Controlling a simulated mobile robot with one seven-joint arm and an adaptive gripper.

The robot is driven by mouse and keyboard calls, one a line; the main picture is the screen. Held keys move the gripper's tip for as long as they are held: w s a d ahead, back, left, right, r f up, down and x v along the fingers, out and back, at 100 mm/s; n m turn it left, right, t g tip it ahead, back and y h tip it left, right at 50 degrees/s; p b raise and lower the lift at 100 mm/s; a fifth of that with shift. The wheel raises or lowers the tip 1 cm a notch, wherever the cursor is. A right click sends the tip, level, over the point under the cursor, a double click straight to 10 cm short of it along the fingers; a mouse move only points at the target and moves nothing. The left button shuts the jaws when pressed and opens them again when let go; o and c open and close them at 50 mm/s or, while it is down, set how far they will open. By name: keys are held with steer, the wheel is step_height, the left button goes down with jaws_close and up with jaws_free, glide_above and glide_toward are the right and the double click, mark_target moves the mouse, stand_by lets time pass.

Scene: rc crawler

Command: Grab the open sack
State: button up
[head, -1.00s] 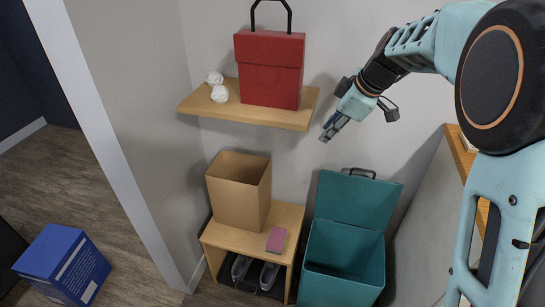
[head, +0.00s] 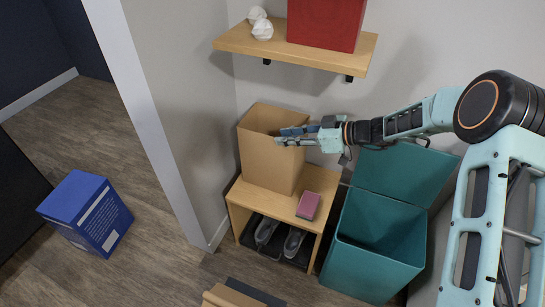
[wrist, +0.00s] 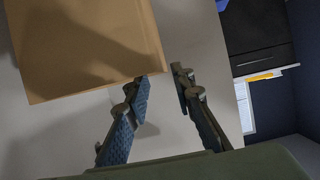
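The open sack (head: 268,160) is a tan paper bag standing upright on a small wooden bench, with its mouth facing up. My gripper (head: 284,136) reaches in from the right, with its fingers at the right part of the sack's rim, overlapping it in the head view. In the wrist view the sack (wrist: 85,45) fills the upper left, and one corner lies close to the fingertips of my gripper (wrist: 164,76). The fingers are apart with a gap between them. I cannot tell whether they touch the sack.
The bench (head: 240,203) also bears a pink-topped block (head: 308,205), with shoes below. An open teal bin (head: 375,265) stands to the right. A wooden shelf (head: 235,42) with a red bag (head: 325,22) is above. A blue box (head: 85,212) stands on the floor at left.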

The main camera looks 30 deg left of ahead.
mark_target(274, 150)
steer(key=b+x, duration=0.1)
steer(key=x, duration=0.6)
steer(key=shift+s+a+f, duration=0.2)
steer(key=shift+s, duration=0.05)
jaws_close()
